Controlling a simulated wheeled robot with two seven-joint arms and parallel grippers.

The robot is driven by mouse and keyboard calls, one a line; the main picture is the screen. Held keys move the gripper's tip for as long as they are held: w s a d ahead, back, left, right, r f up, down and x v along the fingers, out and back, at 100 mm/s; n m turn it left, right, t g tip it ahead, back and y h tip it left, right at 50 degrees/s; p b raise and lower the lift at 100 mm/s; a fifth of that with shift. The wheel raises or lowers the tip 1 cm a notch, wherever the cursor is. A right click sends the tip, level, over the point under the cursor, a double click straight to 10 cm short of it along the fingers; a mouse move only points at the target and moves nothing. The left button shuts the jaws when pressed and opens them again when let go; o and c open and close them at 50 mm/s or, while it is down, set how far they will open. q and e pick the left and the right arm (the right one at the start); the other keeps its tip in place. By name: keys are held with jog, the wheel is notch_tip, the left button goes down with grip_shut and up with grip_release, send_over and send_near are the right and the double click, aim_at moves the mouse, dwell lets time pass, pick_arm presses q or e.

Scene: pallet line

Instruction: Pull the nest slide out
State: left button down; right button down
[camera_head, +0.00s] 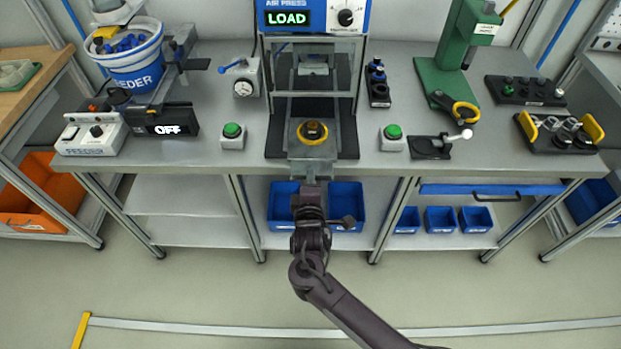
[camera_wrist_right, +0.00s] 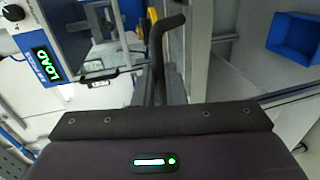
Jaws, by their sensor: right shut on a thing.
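The nest slide (camera_head: 303,152) is a light metal plate bearing a round nest with a yellow ring (camera_head: 312,131). The nest stands in front of the press frame, and the slide's front end reaches the table's front edge. My right gripper (camera_head: 311,184) is at that front end, shut on the slide's handle, with the arm coming up from below. In the right wrist view a dark bent bar (camera_wrist_right: 160,45) rises from between the fingers of the right gripper (camera_wrist_right: 160,88). The exact contact is hard to see. My left gripper is not in view.
The press display (camera_head: 288,18) reads LOAD. Green buttons stand left (camera_head: 232,131) and right (camera_head: 393,133) of the slide. Blue bins (camera_head: 346,198) sit on the shelf below, behind my right arm. The floor in front of the bench is clear.

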jog(key=shift+s+f, duration=0.15)
jog(key=shift+f, duration=0.05)
jog(key=c, duration=1.9)
grip_release()
jog(key=shift+c, duration=0.2)
jog(key=o, duration=0.4)
jog(key=shift+s+r, duration=0.1)
jog(key=shift+s, duration=0.05)
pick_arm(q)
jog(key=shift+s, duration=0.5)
pick_arm(e)
jog(key=shift+o, duration=0.2)
jog(key=shift+r, duration=0.1)
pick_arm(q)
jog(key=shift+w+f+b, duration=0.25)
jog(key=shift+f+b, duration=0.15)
pick_arm(e)
jog(key=v, duration=0.8)
